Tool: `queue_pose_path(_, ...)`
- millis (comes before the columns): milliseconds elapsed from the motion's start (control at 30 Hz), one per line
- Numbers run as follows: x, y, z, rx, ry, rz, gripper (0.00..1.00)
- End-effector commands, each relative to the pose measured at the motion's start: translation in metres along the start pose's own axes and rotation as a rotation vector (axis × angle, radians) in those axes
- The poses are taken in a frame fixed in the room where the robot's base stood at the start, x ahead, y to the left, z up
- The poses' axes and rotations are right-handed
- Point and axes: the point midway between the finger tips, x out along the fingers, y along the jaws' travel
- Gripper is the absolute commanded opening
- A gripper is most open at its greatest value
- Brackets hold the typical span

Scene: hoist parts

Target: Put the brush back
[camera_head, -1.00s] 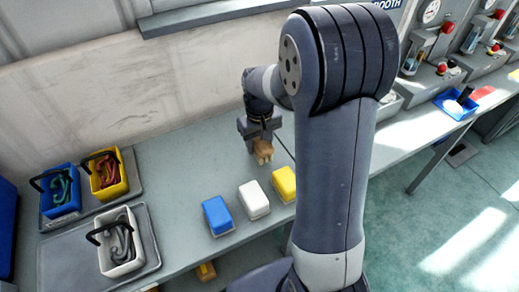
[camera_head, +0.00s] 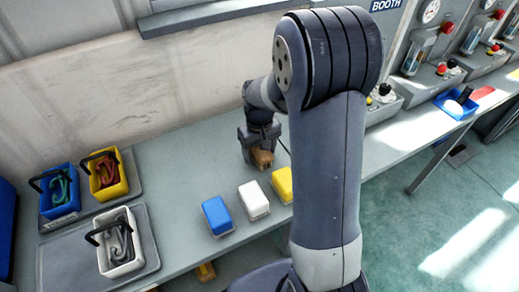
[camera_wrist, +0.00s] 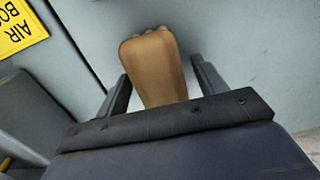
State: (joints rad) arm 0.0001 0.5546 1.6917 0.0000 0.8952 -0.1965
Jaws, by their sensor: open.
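A tan, wood-coloured piece that looks like the brush (camera_head: 262,159) is at the grey bench, just below my gripper (camera_head: 259,146). In the wrist view the brush (camera_wrist: 155,68) lies lengthwise between the two dark fingers of my gripper (camera_wrist: 161,80). The fingers are spread on either side of it, with a visible gap on the right. No bristles can be made out, and the far end is small and uneven. In the head view the gripper covers the brush's upper part.
Blue (camera_head: 217,216), white (camera_head: 253,201) and yellow (camera_head: 282,184) blocks stand along the bench's front edge. Blue (camera_head: 60,192), yellow (camera_head: 107,176) and white (camera_head: 120,243) handled bins sit on trays at left. A yellow sign (camera_wrist: 18,28) shows in the wrist view.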

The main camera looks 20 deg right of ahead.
Motion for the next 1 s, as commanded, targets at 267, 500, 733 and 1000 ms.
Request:
queue_pose_path(267, -0.011, 0.0, -0.001, 0.0, 0.004, 0.001, 0.67)
queue_pose_path(500, -0.061, 0.0, -0.001, 0.0, 0.007, 0.001, 0.67)
queue_pose_path(733, -0.104, 0.0, -0.001, 0.0, 0.005, 0.001, 0.67)
queue_pose_path(1000, -0.123, 0.0, 0.0, 0.0, 0.001, 0.0, 0.67)
